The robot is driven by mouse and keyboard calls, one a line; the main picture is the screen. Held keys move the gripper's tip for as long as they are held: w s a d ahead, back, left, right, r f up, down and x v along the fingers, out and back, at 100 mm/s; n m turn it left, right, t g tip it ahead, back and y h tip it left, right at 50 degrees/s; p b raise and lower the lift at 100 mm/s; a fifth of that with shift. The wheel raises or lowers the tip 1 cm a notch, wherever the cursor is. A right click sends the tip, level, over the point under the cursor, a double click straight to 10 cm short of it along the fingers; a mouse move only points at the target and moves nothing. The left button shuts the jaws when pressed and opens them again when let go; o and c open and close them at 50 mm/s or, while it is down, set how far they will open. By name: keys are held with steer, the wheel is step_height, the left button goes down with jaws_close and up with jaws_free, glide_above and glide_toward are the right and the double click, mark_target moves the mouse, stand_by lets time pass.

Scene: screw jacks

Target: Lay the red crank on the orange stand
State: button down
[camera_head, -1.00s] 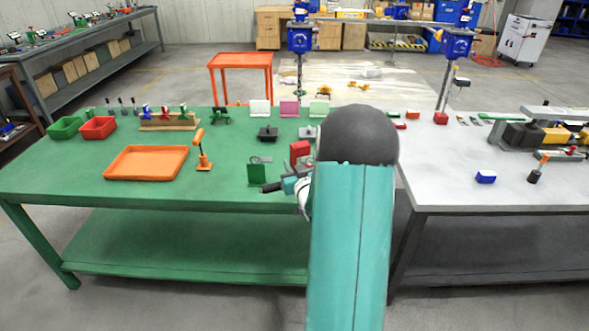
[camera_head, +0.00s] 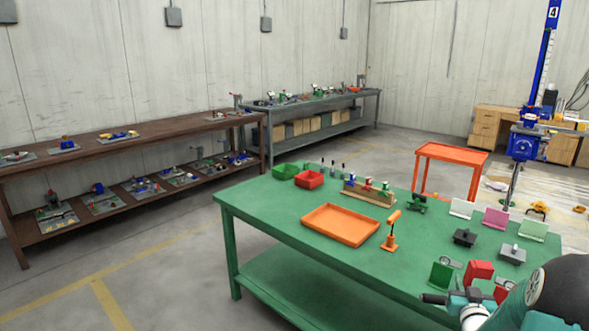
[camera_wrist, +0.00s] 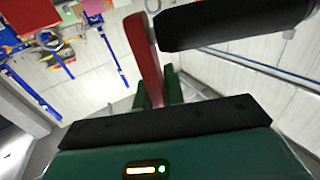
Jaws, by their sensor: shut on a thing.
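My gripper (camera_wrist: 156,92) is shut on the red crank (camera_wrist: 143,48) in the wrist view. Its red arm rises from between the green fingers, and a thick black cylinder (camera_wrist: 232,22), seemingly its handle, lies across the upper right. In the head view my gripper (camera_head: 470,299) is at the lower right, beside the front of the green table; the crank is hard to make out there. The orange stand (camera_head: 450,156), a small table with a flat top and legs, is on the floor beyond the green table, apart from my gripper. Its top looks empty.
The green table (camera_head: 300,245) holds an orange tray (camera_head: 341,225), an orange jack (camera_head: 390,238), a red block (camera_head: 478,271), a green plate (camera_head: 440,275) and other small things. A blue column (camera_head: 522,145) stands right of the stand. Open floor lies left of the green table.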

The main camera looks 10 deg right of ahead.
steer(key=w+a+f+n+y, duration=0.15)
steer(key=a+f, duration=0.25)
steer(key=a, duration=0.6)
steer(key=w+a+f+n+t+y, duration=0.1)
steer(key=w+a+f+y, duration=0.15)
steer(key=a, duration=0.75)
steer(key=w+a+f+n+y, duration=0.1)
steer(key=w+a+f+y, duration=0.3)
steer(key=a, duration=0.6)
steer(key=s+a+f+h, duration=0.1)
steer(key=s+a+f, duration=0.1)
steer(key=a+f, duration=0.35)
steer(key=s+a+f, duration=0.1)
steer(key=s+f, duration=0.3)
steer(key=s, duration=0.1)
steer(key=shift+a+n, duration=0.4)
steer(key=shift+n, duration=0.05)
